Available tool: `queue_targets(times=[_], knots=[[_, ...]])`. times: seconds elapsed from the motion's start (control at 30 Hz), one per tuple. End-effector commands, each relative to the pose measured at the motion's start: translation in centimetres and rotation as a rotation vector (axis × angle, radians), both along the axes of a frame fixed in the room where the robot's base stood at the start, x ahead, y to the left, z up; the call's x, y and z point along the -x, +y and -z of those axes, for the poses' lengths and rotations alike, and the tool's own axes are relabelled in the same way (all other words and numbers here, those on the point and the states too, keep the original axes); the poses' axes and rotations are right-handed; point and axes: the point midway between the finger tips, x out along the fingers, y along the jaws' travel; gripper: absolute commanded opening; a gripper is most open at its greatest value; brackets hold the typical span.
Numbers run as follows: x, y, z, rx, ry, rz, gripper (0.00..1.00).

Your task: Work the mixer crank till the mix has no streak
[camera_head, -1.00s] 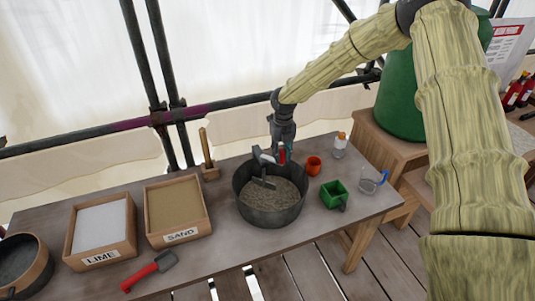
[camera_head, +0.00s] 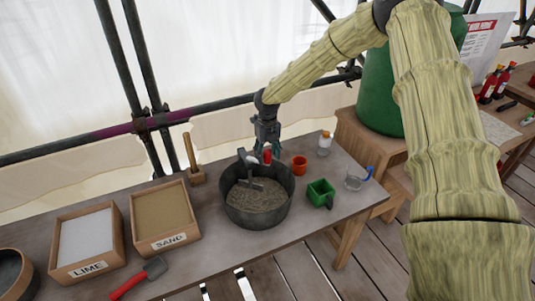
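The mixer is a dark round tub (camera_head: 262,217) on the grey table. It holds a grey-brown, grainy mix (camera_head: 262,196); I cannot make out whether any streak shows in it. A grey crank and paddle piece (camera_head: 251,184) stands in the mix toward the back left of the tub. A red crank grip (camera_head: 267,155) shows at the tub's back rim. My gripper (camera_head: 266,148) points down from above with its fingertips at the red grip. The fingers are small and partly hidden, so I cannot tell whether they are closed on it.

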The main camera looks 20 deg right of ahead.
Motion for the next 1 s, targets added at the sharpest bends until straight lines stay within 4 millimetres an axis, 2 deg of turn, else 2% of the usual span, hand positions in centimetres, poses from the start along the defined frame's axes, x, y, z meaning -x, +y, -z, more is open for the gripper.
queue_targets(times=[0.17, 0.33, 0.8, 1.0], knots=[[0.0, 0.0, -0.1, 0.0, 0.0, 0.0, 0.5], [0.0, 0.0, -1.4, 0.0, -0.001, 0.0, 0.5], [0.0, -0.1, -9.5, -0.001, -0.001, 0.0, 0.5], [0.0, -0.1, -11.4, -0.001, 0.0, 0.0, 0.5]])
